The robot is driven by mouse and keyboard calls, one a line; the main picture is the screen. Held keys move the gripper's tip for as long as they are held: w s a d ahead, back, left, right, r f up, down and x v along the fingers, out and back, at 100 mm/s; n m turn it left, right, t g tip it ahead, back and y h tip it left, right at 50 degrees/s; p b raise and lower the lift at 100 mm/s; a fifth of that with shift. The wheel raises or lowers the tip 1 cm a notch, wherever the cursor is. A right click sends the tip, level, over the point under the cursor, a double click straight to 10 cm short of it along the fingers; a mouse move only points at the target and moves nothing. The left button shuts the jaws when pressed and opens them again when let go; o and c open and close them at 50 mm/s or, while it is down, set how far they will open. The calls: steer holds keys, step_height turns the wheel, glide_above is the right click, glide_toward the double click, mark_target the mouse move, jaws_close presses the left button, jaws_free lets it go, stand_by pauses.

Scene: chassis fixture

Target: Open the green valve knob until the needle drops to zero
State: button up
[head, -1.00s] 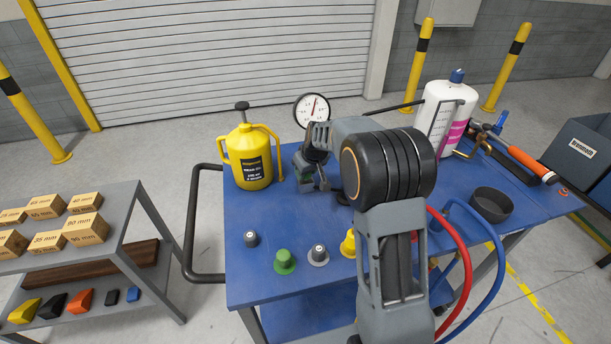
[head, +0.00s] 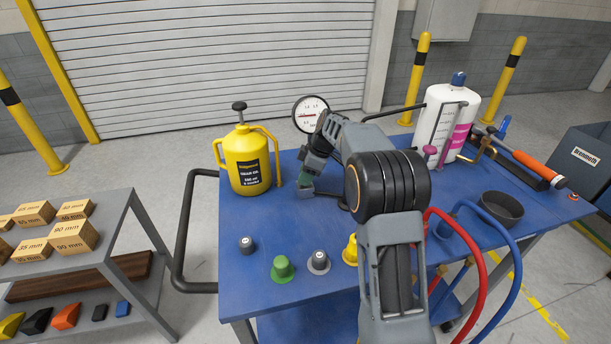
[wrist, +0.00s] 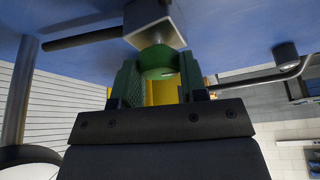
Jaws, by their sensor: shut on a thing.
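A green valve knob (wrist: 160,60) sits on a grey block (wrist: 157,22) in the wrist view. My gripper (wrist: 158,78) is shut on it, one finger on each side. In the head view my gripper (head: 307,180) is at the gauge stand on the blue table and hides most of the knob. The round white gauge (head: 311,114) stands behind my wrist, its thin needle now lying towards the left of the dial. A second green knob (head: 283,268) sits near the table's front edge, apart from my gripper.
A yellow oil jug (head: 248,160) stands close to the left of my gripper. Grey knobs (head: 319,262) and a yellow knob (head: 350,250) line the front of the blue table (head: 240,285). A white bottle (head: 440,125), a dark bowl (head: 501,208) and hoses are on the right.

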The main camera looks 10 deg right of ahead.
steer(key=shift+n+g, duration=0.4)
steer(key=shift+n, duration=0.7)
steer(key=o, duration=0.9)
steer(key=p+v, duration=0.1)
steer(key=v, duration=1.2)
steer(key=shift+w+d+r+p, duration=0.1)
steer(key=shift+d+r+p, duration=0.1)
steer(key=shift+r+p, duration=0.15)
